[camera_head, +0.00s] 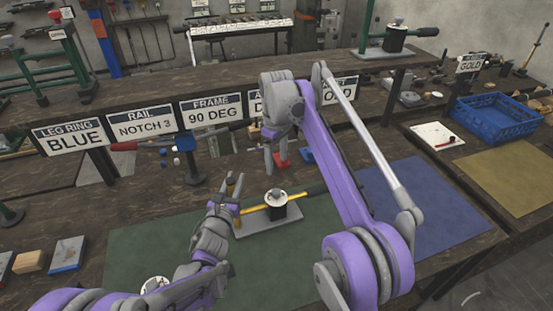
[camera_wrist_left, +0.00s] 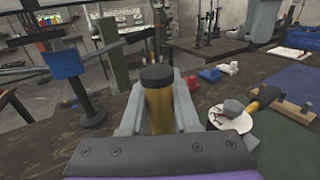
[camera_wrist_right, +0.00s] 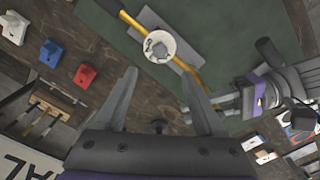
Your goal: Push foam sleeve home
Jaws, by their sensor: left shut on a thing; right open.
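The rivet press, with a white round head (camera_head: 277,204) and grey base (camera_head: 262,221), stands on the green mat (camera_head: 170,250). A yellow lever (camera_wrist_right: 186,65) crosses it. A dark sleeve (camera_head: 313,190) is around the lever's right end; part is behind my right arm. My left gripper (camera_head: 235,181), left of the press, is shut on a yellow rod with a dark end (camera_wrist_left: 158,98). I cannot tell whether this rod is the lever's left end. My right gripper (camera_head: 272,158) is open and empty above the press; its fingers (camera_wrist_right: 160,82) are spread apart, short of the lever.
Red (camera_wrist_right: 86,75) and blue (camera_wrist_right: 51,53) blocks lie behind the press. A raised shelf with signs such as the blue leg ring sign (camera_head: 72,136) runs behind. A blue mat (camera_head: 420,205) lies right, with a blue crate (camera_head: 497,120) beyond.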

